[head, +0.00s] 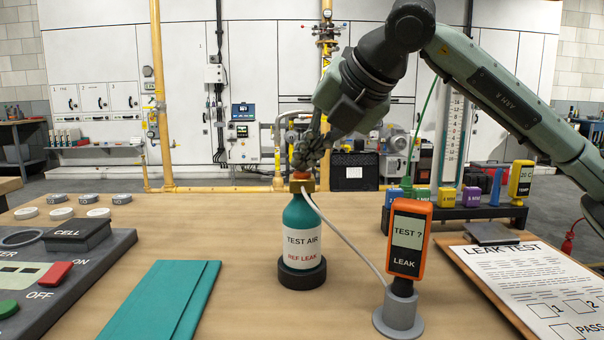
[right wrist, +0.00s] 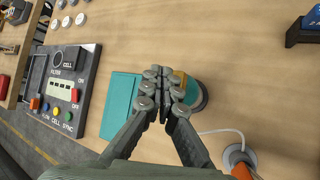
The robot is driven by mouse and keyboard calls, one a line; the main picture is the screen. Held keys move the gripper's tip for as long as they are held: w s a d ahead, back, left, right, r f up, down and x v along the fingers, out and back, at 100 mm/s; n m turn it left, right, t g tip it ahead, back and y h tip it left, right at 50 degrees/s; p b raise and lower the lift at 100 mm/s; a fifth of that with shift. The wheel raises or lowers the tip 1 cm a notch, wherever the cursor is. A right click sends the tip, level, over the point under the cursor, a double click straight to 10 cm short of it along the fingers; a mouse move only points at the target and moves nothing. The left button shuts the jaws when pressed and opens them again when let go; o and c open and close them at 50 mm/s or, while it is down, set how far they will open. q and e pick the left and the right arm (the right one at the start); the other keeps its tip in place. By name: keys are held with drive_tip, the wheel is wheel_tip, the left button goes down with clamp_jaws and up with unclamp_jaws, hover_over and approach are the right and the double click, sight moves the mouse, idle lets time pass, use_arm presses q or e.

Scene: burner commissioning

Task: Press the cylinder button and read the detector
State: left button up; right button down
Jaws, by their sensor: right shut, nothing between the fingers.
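The teal cylinder (head: 301,215), labelled TEST AIR and REF LEAK, stands upright in a dark base ring on the table. Its orange button (head: 301,176) sits on the brass top. My right gripper (head: 303,163) is shut and empty, pointing down with its fingertips at or just above the button; I cannot tell whether they touch. In the right wrist view the shut fingers (right wrist: 165,85) cover much of the cylinder (right wrist: 194,93). The orange detector (head: 408,238) stands upright in a grey holder (head: 398,318); its screen reads "TEST ?" above LEAK. My left gripper is not in view.
A white hose (head: 350,242) runs from the cylinder top to the detector holder. A teal folded mat (head: 160,300) and a grey control panel (head: 85,265) lie left. A LEAK TEST sheet (head: 545,280) lies right. A rack (head: 455,212) of coloured blocks stands behind.

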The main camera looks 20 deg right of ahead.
sight(305, 173)
drive_tip(key=shift+f, duration=0.25)
drive_tip(key=shift+r, duration=0.1)
idle(0.4)
drive_tip(key=shift+r+p, duration=0.3)
drive_tip(key=shift+r, duration=0.5)
drive_tip(key=shift+r+p, duration=1.55)
drive_tip(key=shift+r, duration=0.95)
